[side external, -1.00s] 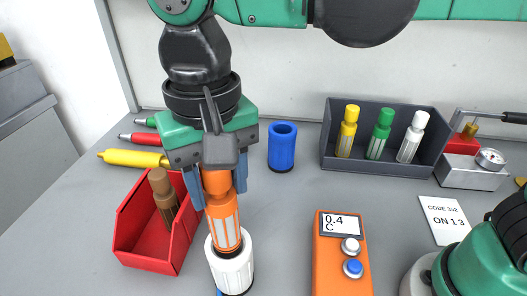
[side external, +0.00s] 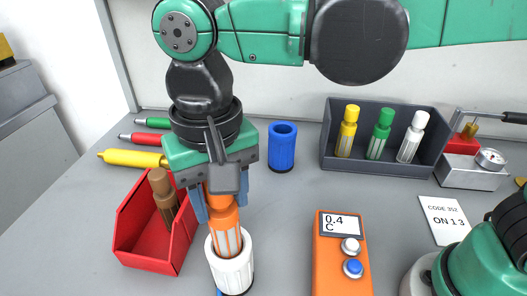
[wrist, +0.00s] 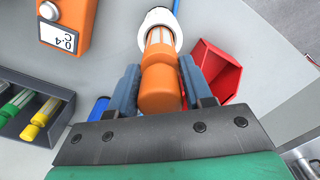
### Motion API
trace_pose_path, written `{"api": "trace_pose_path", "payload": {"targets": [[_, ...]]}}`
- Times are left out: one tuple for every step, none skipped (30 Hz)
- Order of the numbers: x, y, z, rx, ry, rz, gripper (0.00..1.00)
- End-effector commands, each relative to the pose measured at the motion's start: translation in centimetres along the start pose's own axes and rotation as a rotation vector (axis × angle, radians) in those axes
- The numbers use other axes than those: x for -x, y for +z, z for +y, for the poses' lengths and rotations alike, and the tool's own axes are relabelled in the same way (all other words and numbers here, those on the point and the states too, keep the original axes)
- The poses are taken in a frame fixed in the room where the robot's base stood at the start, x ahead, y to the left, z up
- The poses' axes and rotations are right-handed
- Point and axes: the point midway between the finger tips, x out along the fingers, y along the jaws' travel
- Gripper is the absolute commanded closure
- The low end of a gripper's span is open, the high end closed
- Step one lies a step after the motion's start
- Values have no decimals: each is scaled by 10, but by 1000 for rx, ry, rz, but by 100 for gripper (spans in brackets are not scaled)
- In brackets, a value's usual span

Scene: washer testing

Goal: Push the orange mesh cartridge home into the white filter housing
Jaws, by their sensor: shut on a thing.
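The orange mesh cartridge (side external: 226,240) stands nearly upright with its lower part inside the white filter housing (side external: 233,275). Its orange cap and part of the pale mesh show above the housing's rim. My gripper (side external: 221,210) is shut on the upper part of the cartridge, with a blue finger on each side. In the wrist view the cartridge (wrist: 159,80) lies between the fingers and its far end enters the housing (wrist: 158,17). How deep it sits inside is hidden by the housing wall.
A red bin (side external: 128,232) holding a brown cartridge (side external: 163,192) stands close left. A blue housing (side external: 283,147) is behind. An orange meter (side external: 327,272) reading 0.4 C is at right. A dark tray (side external: 388,169) holds yellow, green and white cartridges. Coloured pens lie behind the bin.

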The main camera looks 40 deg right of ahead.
Motion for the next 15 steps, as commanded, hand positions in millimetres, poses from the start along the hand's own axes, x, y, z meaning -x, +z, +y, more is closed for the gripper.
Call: {"api": "trace_pose_path", "payload": {"targets": [[-2, 0, 0, 0, 0, 0, 100], [-3, 0, 0, 0, 0, 0, 100], [-4, 0, 0, 0, 0, 0, 100], [-6, 0, 0, 0, 0, 0, 100], [-6, 0, 0, 0, 0, 0, 100], [-8, 0, 0, 0, 0, 0, 100], [-9, 0, 0, 0, 0, 0, 100], [-10, 0, 0, 0, 0, 0, 100], [-11, 0, 0, 0, 0, 0, 100], [-12, 0, 0, 0, 0, 0, 100], [-14, 0, 0, 0, 0, 0, 100], [-15, 0, 0, 0, 0, 0, 100], [-16, 0, 0, 0, 0, 0, 100], [-17, 0, 0, 0, 0, 0, 100], [-18, 0, 0, 0, 0, 0, 100]]}}
